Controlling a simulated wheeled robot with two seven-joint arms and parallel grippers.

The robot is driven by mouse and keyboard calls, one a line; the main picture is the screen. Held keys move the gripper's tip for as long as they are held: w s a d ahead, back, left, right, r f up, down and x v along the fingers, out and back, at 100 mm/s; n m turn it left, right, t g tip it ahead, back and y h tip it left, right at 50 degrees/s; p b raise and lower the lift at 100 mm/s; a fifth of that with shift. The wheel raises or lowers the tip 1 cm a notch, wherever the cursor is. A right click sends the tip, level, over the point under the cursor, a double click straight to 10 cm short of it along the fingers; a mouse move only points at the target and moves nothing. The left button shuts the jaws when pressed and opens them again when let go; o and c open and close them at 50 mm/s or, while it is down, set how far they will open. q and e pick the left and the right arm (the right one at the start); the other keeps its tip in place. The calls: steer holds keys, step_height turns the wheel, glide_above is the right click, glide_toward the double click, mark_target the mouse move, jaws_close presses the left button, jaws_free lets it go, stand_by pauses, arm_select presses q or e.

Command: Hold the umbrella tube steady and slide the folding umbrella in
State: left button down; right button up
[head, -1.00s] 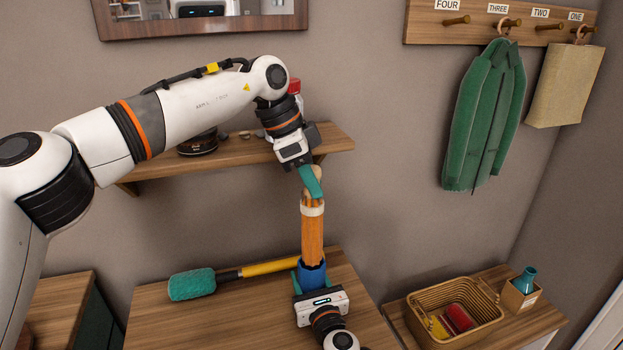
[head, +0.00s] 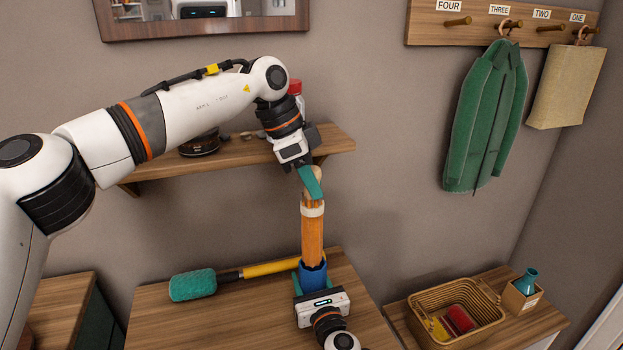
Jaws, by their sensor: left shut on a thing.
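The folding umbrella (head: 312,235) is orange with a pale band near its top and stands upright. My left gripper (head: 312,184) comes down from above, shut on the umbrella's top end; its teal finger partly hides the handle. The umbrella's lower end is inside the mouth of the blue umbrella tube (head: 313,272), which stands on the wooden table. How deep it sits is hidden by the tube wall. My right gripper (head: 312,283) is low at the front of the tube, with teal fingers on both sides of it, shut on it. Its body hides the tube's lower part.
A teal duster (head: 193,285) with a yellow handle lies on the table (head: 220,320), left of and behind the tube. A wall shelf (head: 235,155) is behind my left arm. A wicker basket (head: 480,327) stands on the right cabinet. The table's front left is clear.

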arm_select(q)
steer(key=shift+f, duration=0.45)
steer(key=shift+r, duration=0.2)
steer(key=shift+r, duration=0.25)
steer(key=shift+r, duration=0.2)
steer(key=shift+d+r, duration=0.1)
steer(key=shift+r, duration=0.1)
steer(key=shift+f, duration=0.9)
stand_by(1.5)
steer(key=shift+r, duration=0.1)
steer(key=shift+r, duration=0.3)
